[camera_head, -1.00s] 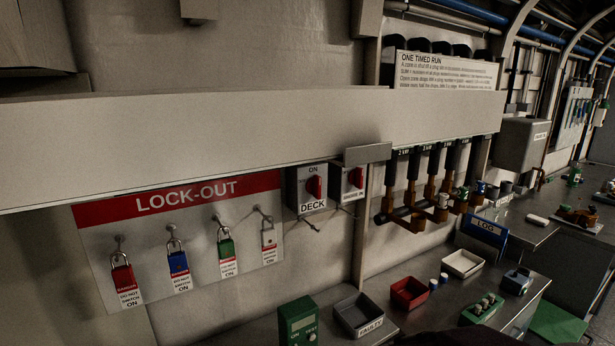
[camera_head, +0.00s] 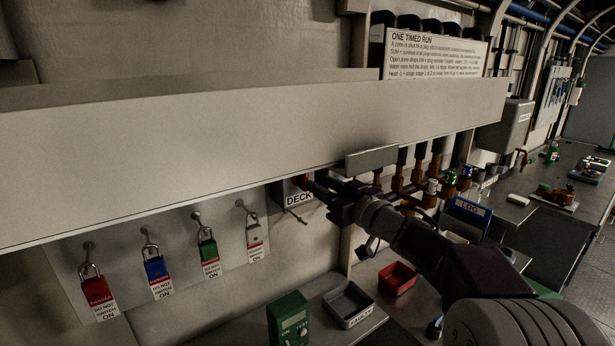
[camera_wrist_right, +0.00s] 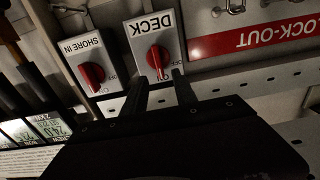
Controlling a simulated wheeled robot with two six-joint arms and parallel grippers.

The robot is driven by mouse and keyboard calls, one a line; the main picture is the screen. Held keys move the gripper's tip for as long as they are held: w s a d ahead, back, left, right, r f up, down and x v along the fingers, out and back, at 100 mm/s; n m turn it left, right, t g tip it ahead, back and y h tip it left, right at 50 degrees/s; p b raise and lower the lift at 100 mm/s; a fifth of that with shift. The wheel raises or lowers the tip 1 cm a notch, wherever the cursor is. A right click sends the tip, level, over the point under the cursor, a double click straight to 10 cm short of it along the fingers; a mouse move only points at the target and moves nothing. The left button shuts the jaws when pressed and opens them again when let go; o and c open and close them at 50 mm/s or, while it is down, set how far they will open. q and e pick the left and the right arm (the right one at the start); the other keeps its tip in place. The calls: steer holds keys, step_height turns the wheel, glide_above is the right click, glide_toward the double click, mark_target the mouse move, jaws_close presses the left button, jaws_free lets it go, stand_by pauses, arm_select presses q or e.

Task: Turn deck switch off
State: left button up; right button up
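The deck switch (camera_head: 298,198) is a grey box with a DECK label under the long beam, and my right gripper partly covers it. In the right wrist view, which is upside down, the deck switch (camera_wrist_right: 140,28) shows its red knob (camera_wrist_right: 157,58) lined up roughly with the ON mark. My right gripper (camera_head: 309,182) reaches in from the right at the switch. In the wrist view my right gripper (camera_wrist_right: 160,78) is open, its fingertips on either side of the knob's near end; contact cannot be told. My left gripper is not in view.
The SHORE IN switch (camera_wrist_right: 90,70) is right beside the deck switch. The long beam (camera_head: 250,150) runs just above. The lock-out board (camera_head: 185,240) with several padlocks is to the left. A green tester (camera_head: 288,318) and grey tray (camera_head: 350,304) stand on the bench below.

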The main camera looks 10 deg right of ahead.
mark_target(307, 176)
steer(key=x, duration=0.6)
steer(key=shift+w, duration=0.2)
jaws_close()
